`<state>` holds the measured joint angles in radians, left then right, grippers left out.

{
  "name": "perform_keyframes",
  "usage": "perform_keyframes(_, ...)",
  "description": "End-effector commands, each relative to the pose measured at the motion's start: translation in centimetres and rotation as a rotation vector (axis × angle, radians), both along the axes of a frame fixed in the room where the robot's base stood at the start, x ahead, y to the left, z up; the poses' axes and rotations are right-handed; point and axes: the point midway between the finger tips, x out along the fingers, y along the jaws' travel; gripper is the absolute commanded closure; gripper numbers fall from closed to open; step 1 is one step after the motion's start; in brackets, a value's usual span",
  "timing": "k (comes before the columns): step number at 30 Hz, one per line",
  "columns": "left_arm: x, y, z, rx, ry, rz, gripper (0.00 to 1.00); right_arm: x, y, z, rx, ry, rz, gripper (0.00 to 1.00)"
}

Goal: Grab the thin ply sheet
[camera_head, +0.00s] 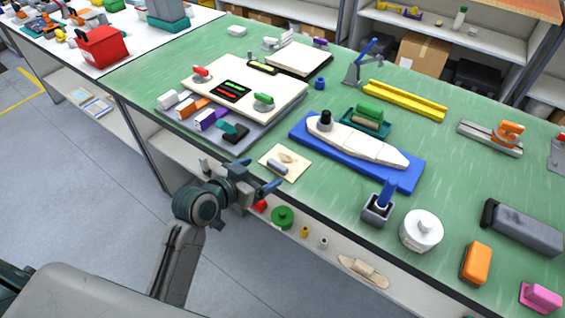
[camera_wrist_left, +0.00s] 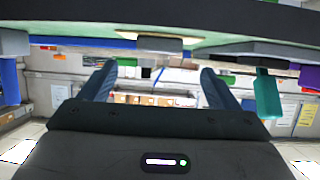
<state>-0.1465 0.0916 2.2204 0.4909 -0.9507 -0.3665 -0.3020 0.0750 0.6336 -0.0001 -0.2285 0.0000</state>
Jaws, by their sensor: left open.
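A small thin beige ply sheet (camera_head: 299,166) lies flat near the front edge of the green table. A small grey-blue block (camera_head: 277,167) and a pale flat piece rest on it. My left gripper (camera_head: 257,175) is open at the table edge, just in front of the sheet, its fingers pointing toward it. My right gripper is not in view.
A blue board with a ship model (camera_head: 370,145) lies right of the sheet. A large pale board (camera_head: 205,82) on a grey base, with small coloured pieces along its front, lies to the left. A grey holder (camera_head: 377,208) and a white round container (camera_head: 421,231) stand farther right.

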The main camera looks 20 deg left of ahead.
Motion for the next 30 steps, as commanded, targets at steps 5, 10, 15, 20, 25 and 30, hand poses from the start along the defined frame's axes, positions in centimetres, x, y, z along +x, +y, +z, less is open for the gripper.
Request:
perform_keyframes(5,1.3,-0.6,-0.6,0.0,0.001,0.0,0.16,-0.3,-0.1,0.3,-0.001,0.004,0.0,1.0)
perform_keyframes(10,2.8,-1.3,-1.2,-0.002,0.003,0.0,0.16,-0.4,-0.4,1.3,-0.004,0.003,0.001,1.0)
perform_keyframes(15,4.8,-2.1,-2.3,-0.003,0.001,0.001,0.16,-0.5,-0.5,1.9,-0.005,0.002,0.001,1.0)
perform_keyframes(20,5.6,-2.4,-2.8,0.0,0.0,0.001,0.16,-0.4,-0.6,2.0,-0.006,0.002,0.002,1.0)
perform_keyframes(25,5.5,-2.4,-2.9,0.001,0.001,0.001,0.16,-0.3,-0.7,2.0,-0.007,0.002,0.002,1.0)
perform_keyframes(30,5.5,-2.4,-2.9,0.001,0.001,0.001,0.46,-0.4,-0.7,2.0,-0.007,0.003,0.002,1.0)
